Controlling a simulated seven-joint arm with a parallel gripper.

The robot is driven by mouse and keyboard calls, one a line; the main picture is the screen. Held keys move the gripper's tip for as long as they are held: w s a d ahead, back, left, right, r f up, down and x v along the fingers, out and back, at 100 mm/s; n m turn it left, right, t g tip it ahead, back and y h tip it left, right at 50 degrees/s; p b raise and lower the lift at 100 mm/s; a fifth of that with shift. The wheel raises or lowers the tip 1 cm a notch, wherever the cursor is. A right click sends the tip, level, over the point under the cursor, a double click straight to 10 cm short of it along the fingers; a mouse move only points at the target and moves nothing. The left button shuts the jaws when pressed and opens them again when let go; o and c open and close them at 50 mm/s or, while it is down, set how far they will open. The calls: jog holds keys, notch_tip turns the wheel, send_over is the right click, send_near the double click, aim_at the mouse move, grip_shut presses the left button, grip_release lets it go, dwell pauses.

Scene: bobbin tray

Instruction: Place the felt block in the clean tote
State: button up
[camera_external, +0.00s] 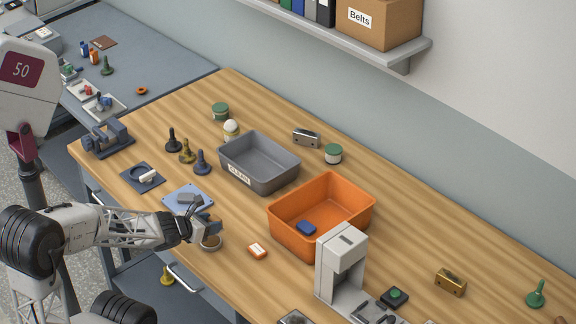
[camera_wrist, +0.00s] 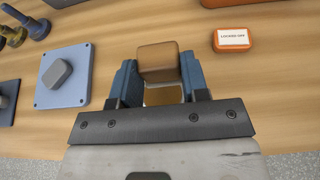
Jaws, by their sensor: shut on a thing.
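My gripper (camera_wrist: 158,78) is shut on a brown block (camera_wrist: 158,62) with rounded edges, held between its two blue fingers. The surface does not show clearly whether the block is felt. The clean tote is the grey bin (camera_external: 258,163) labelled CLEAN, farther back and to the right of my gripper; it looks empty. A grey rounded block (camera_external: 187,198) lies on a light blue plate (camera_wrist: 77,95) left of my gripper.
An orange tote (camera_external: 290,232) holding a dark blue block (camera_external: 306,228) stands right of the clean tote. An orange LOCKED OFF tag (camera_external: 257,250) lies nearby. Dark and brass pegs (camera_external: 187,151) stand left of the clean tote. A grey press-like device (camera_external: 341,266) stands front right.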

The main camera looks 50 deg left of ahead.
jog(key=w+a+r, duration=0.6)
jog(key=w+a, duration=0.2)
jog(key=w, duration=0.2)
jog(key=shift+w+a, duration=0.2)
jog(key=shift+a, duration=0.05)
jog(key=shift+w+f, duration=0.1)
dwell(0.4)
jog(key=w+a, duration=0.1)
jog(key=w, duration=0.4)
jog(key=w+a+f, duration=0.1)
jog(key=w+a, duration=0.1)
jog(key=w, duration=0.3)
jog(key=w+a, duration=0.2)
jog(key=w, duration=0.2)
jog(key=shift+w+a+f, duration=0.25)
jog(key=shift+w, duration=0.15)
jog(key=shift+f, duration=0.1)
jog(key=shift+f, duration=1.65)
jog(key=shift+f, duration=0.7)
jog(key=o, duration=0.9)
jog(key=shift+s+f, duration=0.1)
